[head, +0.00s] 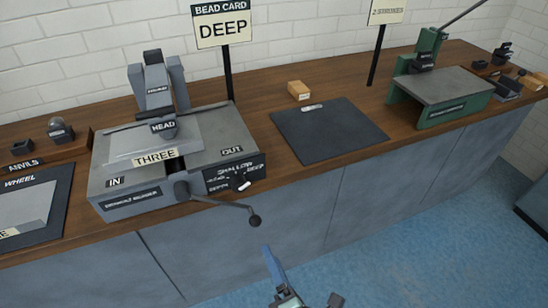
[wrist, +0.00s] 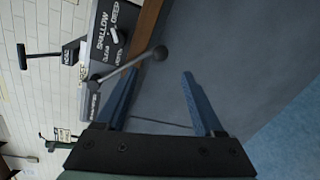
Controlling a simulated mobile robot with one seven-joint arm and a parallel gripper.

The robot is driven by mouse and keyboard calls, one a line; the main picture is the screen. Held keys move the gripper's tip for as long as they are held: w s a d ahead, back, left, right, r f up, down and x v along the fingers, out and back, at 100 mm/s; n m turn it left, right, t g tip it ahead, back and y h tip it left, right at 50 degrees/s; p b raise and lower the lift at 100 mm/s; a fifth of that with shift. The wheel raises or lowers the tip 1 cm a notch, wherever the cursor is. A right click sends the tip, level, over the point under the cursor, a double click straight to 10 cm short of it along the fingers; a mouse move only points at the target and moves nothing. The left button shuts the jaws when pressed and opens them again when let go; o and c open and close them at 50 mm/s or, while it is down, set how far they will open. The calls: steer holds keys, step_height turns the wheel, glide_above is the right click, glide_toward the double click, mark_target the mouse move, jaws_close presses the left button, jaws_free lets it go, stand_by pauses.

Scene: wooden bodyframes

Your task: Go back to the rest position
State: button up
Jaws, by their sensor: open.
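My gripper (head: 272,262) shows at the bottom of the head view, in front of the counter's grey cabinet face. In the wrist view its two blue fingers (wrist: 158,76) stand well apart with nothing held between them. The grey bead machine (head: 120,205) stands on the counter to the left, with a plate marked THREE (head: 155,157) on its top. Its crank lever ends in a dark ball knob (head: 254,221), above and left of my gripper in the head view. In the wrist view the knob (wrist: 160,53) lies beyond the fingertips, and no contact shows.
The wooden counter (head: 265,140) carries a dark mat (head: 328,130), a small wooden block (head: 299,90) and a green machine (head: 440,97). A DEEP sign (head: 223,24) stands behind the grey machine. The blue floor (head: 420,230) at the lower right is clear.

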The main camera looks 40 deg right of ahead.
stand_by(0.5)
steer(key=w+a+r+m+t+h, duration=0.15)
steer(key=w+r+m, duration=0.25)
steer(key=r, duration=0.9)
steer(key=w+a+r+m+t+h, duration=0.15)
steer(key=w+r+m, duration=0.25)
steer(key=r, duration=0.8)
steer(key=w+a+r+m+t+h, duration=0.1)
steer(key=w+a+r+m+t, duration=0.2)
steer(key=r, duration=1)
steer(key=s+a+r+m+t+y+p, duration=0.1)
steer(key=s+a+r+m+t+y, duration=0.25)
steer(key=r, duration=0.55)
steer(key=s+a+r+m+y, duration=0.1)
steer(key=s+a+r+y, duration=0.25)
steer(key=a+r, duration=0.45)
steer(key=s+a+r+m+t+y+p, duration=0.1)
steer(key=s+a+r+m+t+y, duration=0.25)
steer(key=r, duration=0.65)
step_height(320, 180, up, 13)
steer(key=n+g+h+p, duration=0.1)
steer(key=p, duration=1.1)
steer(key=shift+w+a+f+p, duration=0.2)
steer(key=shift+w+a+p, duration=0.1)
steer(key=shift+w+a, duration=0.1)
